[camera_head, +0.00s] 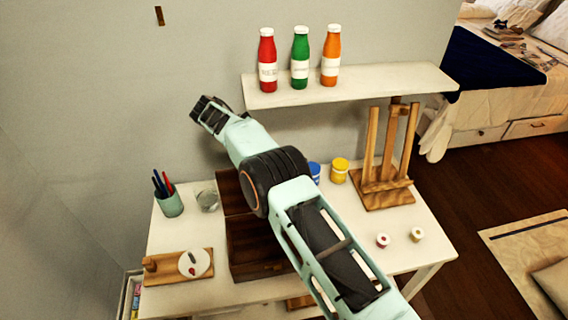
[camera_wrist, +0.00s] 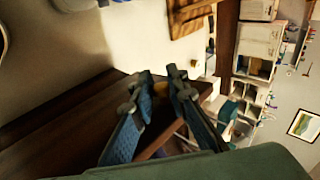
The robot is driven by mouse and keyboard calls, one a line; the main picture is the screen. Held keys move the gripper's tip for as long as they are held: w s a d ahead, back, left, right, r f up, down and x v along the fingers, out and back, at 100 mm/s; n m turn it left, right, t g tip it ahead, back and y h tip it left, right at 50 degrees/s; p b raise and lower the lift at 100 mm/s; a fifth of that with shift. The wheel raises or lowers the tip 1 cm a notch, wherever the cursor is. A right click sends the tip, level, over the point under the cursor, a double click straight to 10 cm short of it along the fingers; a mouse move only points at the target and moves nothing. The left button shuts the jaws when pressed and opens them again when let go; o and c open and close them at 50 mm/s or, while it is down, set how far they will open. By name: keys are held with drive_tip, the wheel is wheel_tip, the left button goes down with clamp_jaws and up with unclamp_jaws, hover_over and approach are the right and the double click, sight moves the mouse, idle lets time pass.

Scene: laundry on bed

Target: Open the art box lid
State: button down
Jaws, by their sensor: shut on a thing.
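The art box (camera_head: 256,262) is a dark brown wooden box on the white table, partly covered by my arm in the head view. A brown panel that looks like its lid (camera_head: 229,190) stands raised at the back of the box. My arm hides its right part, so its exact angle is unclear. In the wrist view, my gripper (camera_wrist: 160,78) has its two blue fingers close together on the edge of the dark brown lid (camera_wrist: 75,110). My fingertips do not show clearly in the head view.
A pen cup (camera_head: 169,203), a glass (camera_head: 208,200) and a wooden board (camera_head: 190,266) stand left of the box. Paint jars (camera_head: 339,170) and an easel (camera_head: 386,190) are right. Three bottles (camera_head: 300,60) stand on the wall shelf (camera_head: 350,85).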

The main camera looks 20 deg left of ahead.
drive_tip(key=c, duration=1.9)
unclamp_jaws()
drive_tip(key=shift+c, duration=0.2)
drive_tip(key=shift+s, duration=0.15)
